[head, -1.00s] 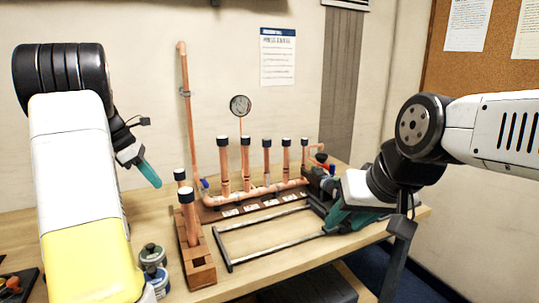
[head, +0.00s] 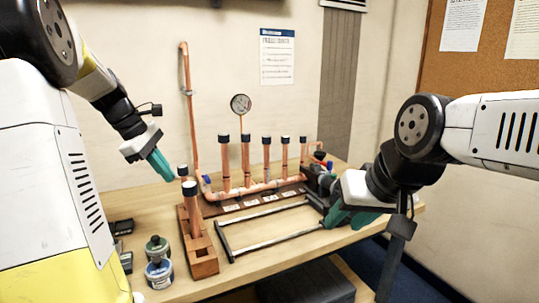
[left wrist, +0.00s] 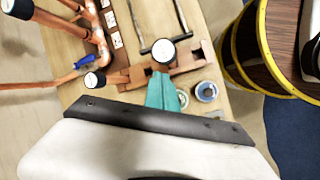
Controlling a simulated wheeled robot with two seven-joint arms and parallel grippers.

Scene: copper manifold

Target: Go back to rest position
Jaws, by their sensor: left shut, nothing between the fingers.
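My left gripper (head: 163,166) is raised over the left part of the bench, its teal fingers together and empty, pointing down just left of the short capped pipes. In the left wrist view its fingers (left wrist: 166,94) show close to a black-capped pipe end (left wrist: 163,52), with no visible grip on it. The copper manifold (head: 262,190), with several upright black-capped pipes, stands on a dark board at the back.
A wooden block (head: 203,261) holds two capped copper pipes in front of my left gripper. Small tins (head: 158,273) stand left of it. A tall copper pipe (head: 188,100) and gauge (head: 241,104) rise behind.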

